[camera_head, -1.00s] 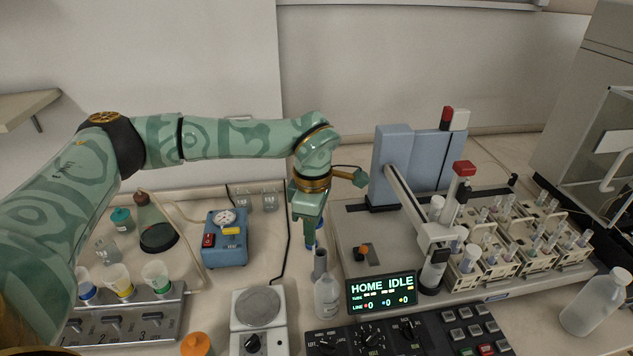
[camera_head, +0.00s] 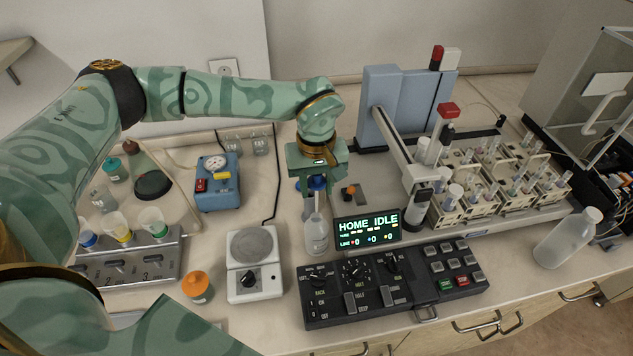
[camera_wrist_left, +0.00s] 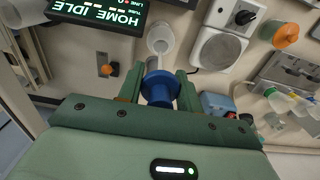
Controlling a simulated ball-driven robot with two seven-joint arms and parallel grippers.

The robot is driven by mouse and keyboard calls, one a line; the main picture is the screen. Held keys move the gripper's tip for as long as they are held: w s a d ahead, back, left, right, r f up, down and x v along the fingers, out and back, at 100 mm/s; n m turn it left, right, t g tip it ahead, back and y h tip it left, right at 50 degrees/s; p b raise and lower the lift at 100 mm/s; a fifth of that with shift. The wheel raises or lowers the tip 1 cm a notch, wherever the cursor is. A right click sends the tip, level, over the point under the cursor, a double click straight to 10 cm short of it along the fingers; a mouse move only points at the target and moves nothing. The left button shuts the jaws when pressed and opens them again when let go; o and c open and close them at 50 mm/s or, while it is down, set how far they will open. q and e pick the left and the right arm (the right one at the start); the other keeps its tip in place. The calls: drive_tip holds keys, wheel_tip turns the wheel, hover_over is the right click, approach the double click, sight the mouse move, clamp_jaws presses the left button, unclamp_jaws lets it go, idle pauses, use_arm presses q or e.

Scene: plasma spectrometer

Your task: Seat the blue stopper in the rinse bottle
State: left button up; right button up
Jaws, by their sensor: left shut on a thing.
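My left gripper (camera_head: 317,186) is shut on the blue stopper (camera_head: 317,182), which also shows between the green fingers in the left wrist view (camera_wrist_left: 160,88). The pale, translucent rinse bottle (camera_head: 317,238) stands upright just below the gripper, left of the display. In the left wrist view, its open mouth (camera_wrist_left: 160,40) shows beyond the stopper. The stopper appears above the bottle and apart from it; the exact alignment is hard to tell. A grey cylinder (camera_head: 307,208) stands close behind the bottle's neck, partly hidden. My right gripper is not in view.
The HOME IDLE display (camera_head: 367,231) stands close right of the bottle. A black control panel (camera_head: 400,280) lies in front, and a white balance (camera_head: 254,262) at left. Sample racks (camera_head: 500,190) stand right. Another translucent bottle (camera_head: 568,240) stands at far right.

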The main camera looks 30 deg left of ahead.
sight(317, 211)
use_arm(q)
drive_tip(key=shift+f+b, duration=2.8)
drive_tip(key=shift+f, duration=2.6)
drive_tip(key=o, duration=1.1)
drive_tip(key=shift+c, duration=0.2)
drive_tip(key=shift+s+a, duration=0.1)
drive_tip(key=shift+a, duration=0.05)
drive_tip(key=shift+r, duration=0.1)
drive_tip(key=shift+r, duration=0.3)
wheel_tip(317, 211, up, 16)
drive_tip(key=shift+f+p, duration=0.25)
drive_tip(key=shift+p, duration=0.35)
